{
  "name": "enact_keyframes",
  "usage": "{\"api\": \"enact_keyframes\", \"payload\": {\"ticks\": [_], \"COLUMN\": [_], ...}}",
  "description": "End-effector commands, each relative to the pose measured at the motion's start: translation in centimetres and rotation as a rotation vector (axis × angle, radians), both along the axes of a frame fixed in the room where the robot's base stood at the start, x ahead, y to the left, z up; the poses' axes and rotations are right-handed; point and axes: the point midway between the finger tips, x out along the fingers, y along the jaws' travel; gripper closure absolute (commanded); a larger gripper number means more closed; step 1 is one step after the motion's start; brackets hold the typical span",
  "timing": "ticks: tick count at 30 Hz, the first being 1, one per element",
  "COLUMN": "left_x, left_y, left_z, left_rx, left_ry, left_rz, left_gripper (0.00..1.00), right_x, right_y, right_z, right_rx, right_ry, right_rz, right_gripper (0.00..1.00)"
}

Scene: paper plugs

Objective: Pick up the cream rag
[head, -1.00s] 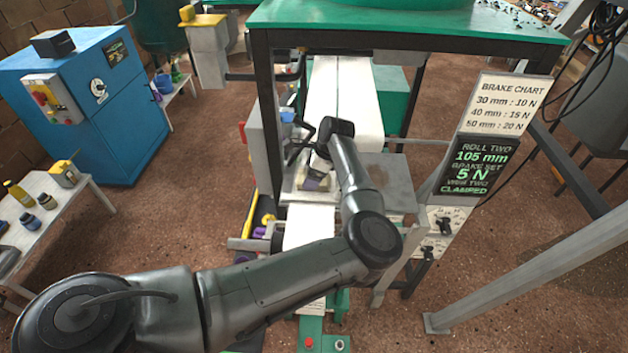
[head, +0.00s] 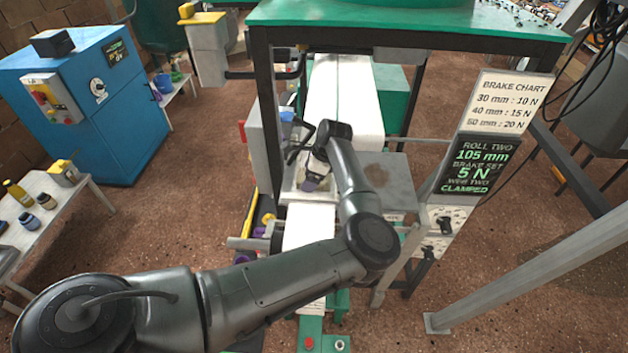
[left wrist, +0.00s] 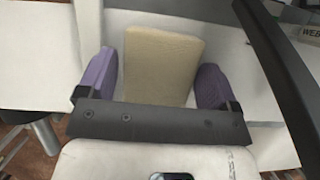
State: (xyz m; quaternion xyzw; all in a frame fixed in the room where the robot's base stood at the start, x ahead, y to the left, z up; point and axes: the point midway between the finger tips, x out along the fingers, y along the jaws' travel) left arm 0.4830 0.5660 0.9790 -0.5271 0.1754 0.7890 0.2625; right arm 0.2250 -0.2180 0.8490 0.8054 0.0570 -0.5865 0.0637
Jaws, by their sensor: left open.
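The cream rag (left wrist: 162,66) is a flat, cream rectangular cloth in the left wrist view. It lies in a pale tray-like recess, between the two purple fingers of my left gripper (left wrist: 156,78). The fingers are apart, one on each side of the rag; whether they touch its edges cannot be told. In the head view my left gripper (head: 312,182) points down at the pale tray under the green-topped frame. There the arm and gripper largely hide the rag. My right gripper does not show.
The green-topped frame (head: 410,22) stands over the work spot, with a dark post (head: 265,120) to its left. A white paper web (head: 340,95) runs behind the tray. A grey metal plate (head: 385,180) is just right of my arm. Sign boards (head: 478,165) stand further right.

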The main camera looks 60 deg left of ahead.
Motion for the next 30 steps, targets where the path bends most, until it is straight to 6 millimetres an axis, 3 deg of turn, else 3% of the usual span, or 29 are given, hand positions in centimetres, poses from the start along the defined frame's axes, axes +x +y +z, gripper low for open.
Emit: {"api": "enact_keyframes", "payload": {"ticks": [20, 30], "left_x": [0.01, 0.01], "left_y": [-0.01, -0.01], "left_z": [-0.21, -0.22], "left_rx": [0.000, 0.000], "left_ry": [0.000, 0.000], "left_rz": [0.000, 0.000], "left_gripper": [0.15, 0.47], "right_x": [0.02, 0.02], "right_y": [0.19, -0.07], "right_z": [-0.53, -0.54], "right_rx": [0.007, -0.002], "right_ry": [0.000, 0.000], "right_rz": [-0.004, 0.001], "right_gripper": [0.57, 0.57]}}
